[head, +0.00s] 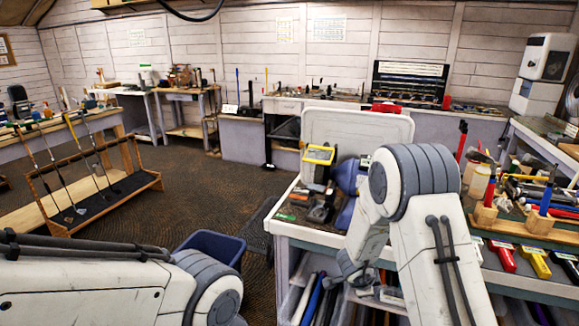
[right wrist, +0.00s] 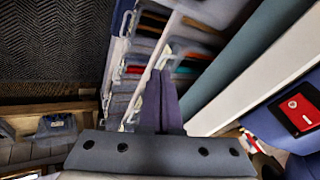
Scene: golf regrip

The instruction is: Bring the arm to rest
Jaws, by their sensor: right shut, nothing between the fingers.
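My right arm (head: 415,185) is bent, with its elbow high in front of the workbench (head: 310,238) in the head view. Its forearm points down toward the bench's front. My right gripper (right wrist: 162,75) shows in the right wrist view with its two dark fingers together and nothing between them. Shelves with bins lie beyond the fingertips there. My left arm (head: 90,290) lies low across the lower left of the head view. My left gripper is out of frame.
The workbench holds a yellow-framed device (head: 319,154), a white board (head: 358,130) and hand tools. A blue bin (head: 212,247) stands on the floor between my arms. A wooden rack (head: 95,185) with golf clubs stands at left. The brown floor (head: 200,195) between is mostly open.

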